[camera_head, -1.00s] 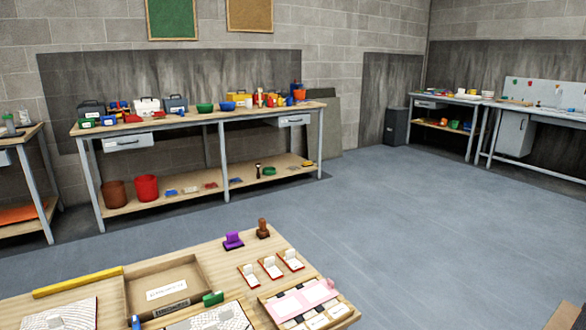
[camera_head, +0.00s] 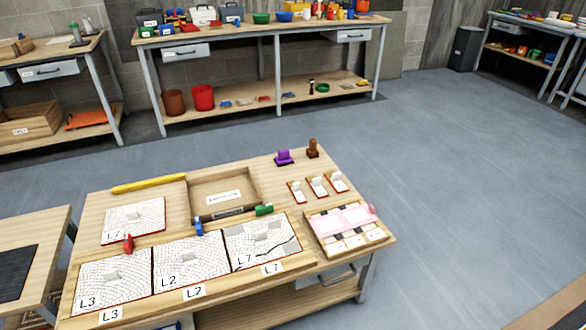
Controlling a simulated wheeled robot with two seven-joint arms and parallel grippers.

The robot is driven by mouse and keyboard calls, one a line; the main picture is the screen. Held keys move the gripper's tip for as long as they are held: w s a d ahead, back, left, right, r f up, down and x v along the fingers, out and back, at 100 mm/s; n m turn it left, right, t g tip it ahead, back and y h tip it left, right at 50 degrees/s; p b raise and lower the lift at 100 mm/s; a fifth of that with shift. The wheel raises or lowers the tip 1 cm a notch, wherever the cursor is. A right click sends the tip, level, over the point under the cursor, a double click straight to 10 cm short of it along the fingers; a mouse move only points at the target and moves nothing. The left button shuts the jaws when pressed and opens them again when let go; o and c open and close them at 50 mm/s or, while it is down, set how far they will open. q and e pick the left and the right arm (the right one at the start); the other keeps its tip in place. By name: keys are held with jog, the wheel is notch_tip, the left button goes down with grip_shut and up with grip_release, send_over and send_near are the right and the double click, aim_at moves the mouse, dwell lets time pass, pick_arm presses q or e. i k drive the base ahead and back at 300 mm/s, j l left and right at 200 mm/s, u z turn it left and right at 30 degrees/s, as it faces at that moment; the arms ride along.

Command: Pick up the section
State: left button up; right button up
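Several mosaic sections lie on the wooden table (camera_head: 215,325) in front of me. A row of three lies along the near side: the section labelled L3 (camera_head: 98,274), the section labelled L2 (camera_head: 177,262) and, at right, another section (camera_head: 270,230) whose label looks like L7, crossed by a dark crack-like line. A separate mosaic section (camera_head: 150,212), its label like L7, lies behind the row at left. Each has a small grey patch or tab near its middle. Neither of my grippers is in view.
Red (camera_head: 128,244), blue (camera_head: 198,227) and green (camera_head: 264,210) clamp-like items sit along the row. Behind are a wooden tray (camera_head: 252,177), yellow bar (camera_head: 148,184), purple item (camera_head: 284,157) and brown stamp-like item (camera_head: 313,150). A board with pink sheet (camera_head: 340,219) lies right. Floor is clear rightward.

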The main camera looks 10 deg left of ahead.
aim_at(262, 241)
jog(key=u, duration=0.25)
jog(key=i+l+u, duration=0.4)
jog(key=l+u, duration=0.15)
jog(key=i+l+u, duration=0.15)
jog(key=l+u, duration=0.15)
jog(key=l, duration=0.15)
